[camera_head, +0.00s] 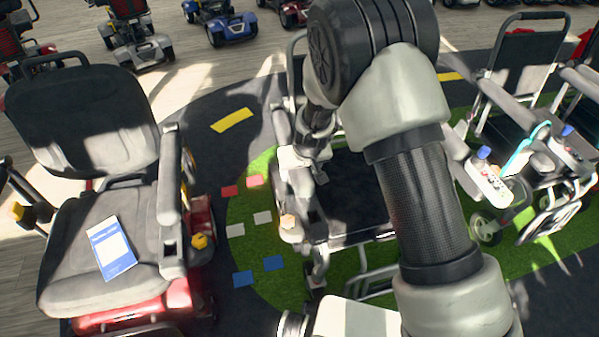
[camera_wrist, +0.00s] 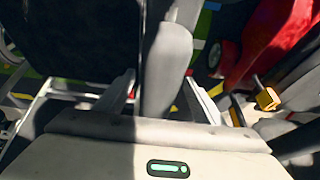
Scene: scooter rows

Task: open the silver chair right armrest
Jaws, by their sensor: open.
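The silver-framed chair (camera_head: 352,195) with a dark seat stands in the middle of the head view, partly hidden by my arm. Its grey armrest (camera_head: 291,208) on the picture's left side is lowered and runs forward along the seat. My gripper (camera_head: 303,160) is at this armrest, behind its front end. In the wrist view, my gripper (camera_wrist: 159,77) is open with one finger on each side of the grey armrest (camera_wrist: 167,65). I cannot tell whether the fingers touch it. The chair's backrest is mostly hidden.
More folding chairs (camera_head: 525,65) stand on the right. A narrow strip of dark floor and green mat (camera_head: 240,205) separates scooter and silver chair.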

